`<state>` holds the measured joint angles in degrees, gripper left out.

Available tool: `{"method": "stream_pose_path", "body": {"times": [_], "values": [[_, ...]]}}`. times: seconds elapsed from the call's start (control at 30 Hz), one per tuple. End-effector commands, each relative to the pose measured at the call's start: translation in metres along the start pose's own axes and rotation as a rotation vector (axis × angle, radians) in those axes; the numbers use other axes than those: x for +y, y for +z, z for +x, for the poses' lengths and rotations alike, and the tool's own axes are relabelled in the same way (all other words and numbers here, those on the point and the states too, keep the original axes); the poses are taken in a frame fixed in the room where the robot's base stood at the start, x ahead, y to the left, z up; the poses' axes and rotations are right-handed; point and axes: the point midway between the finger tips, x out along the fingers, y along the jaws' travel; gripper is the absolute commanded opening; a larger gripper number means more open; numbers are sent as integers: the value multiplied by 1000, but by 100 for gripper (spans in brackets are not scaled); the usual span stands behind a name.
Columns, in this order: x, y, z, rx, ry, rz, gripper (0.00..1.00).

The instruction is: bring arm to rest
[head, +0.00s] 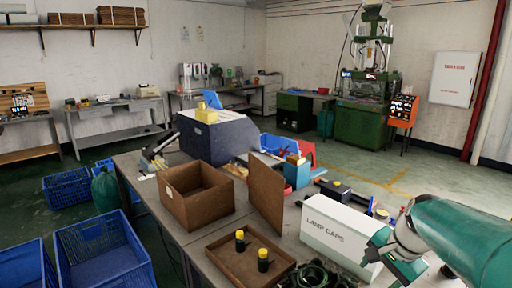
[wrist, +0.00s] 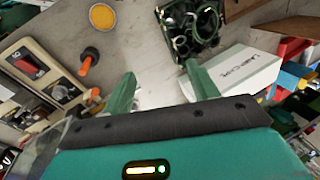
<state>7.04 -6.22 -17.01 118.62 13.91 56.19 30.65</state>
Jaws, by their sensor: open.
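My gripper (wrist: 160,84) is open in the wrist view, its two green fingers spread apart with only grey tabletop showing between them. In the head view my gripper (head: 392,262) is at the lower right, in front of the right end of a white box (head: 335,226) marked LAMP CAPS. That view does not tell whether it touches the box. In the wrist view the white box (wrist: 245,75) lies to the right of the fingers, and a dark tray with coiled cables (wrist: 190,25) lies beyond them. The fingertips hold nothing.
A brown tray (head: 221,262) holds two black parts with yellow tops. An open brown box (head: 170,198) and an upright brown panel (head: 266,190) stand behind it. The wrist view shows a control panel (wrist: 40,75), an orange-and-black knobbed part (wrist: 88,58) and a yellow disc (wrist: 102,16).

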Motion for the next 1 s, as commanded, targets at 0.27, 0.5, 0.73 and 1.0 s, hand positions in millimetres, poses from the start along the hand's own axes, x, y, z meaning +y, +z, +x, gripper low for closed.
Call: {"method": "stream_pose_path", "body": {"times": [0.27, 0.5, 0.73, 1.0], "values": [[7, 102, -33, 85, -39, -525, 59], [32, 166, -43, 201, -22, -937, 59], [45, 186, -42, 257, 3, -1099, 59], [45, 186, -42, 256, 3, -1101, 59]]}}
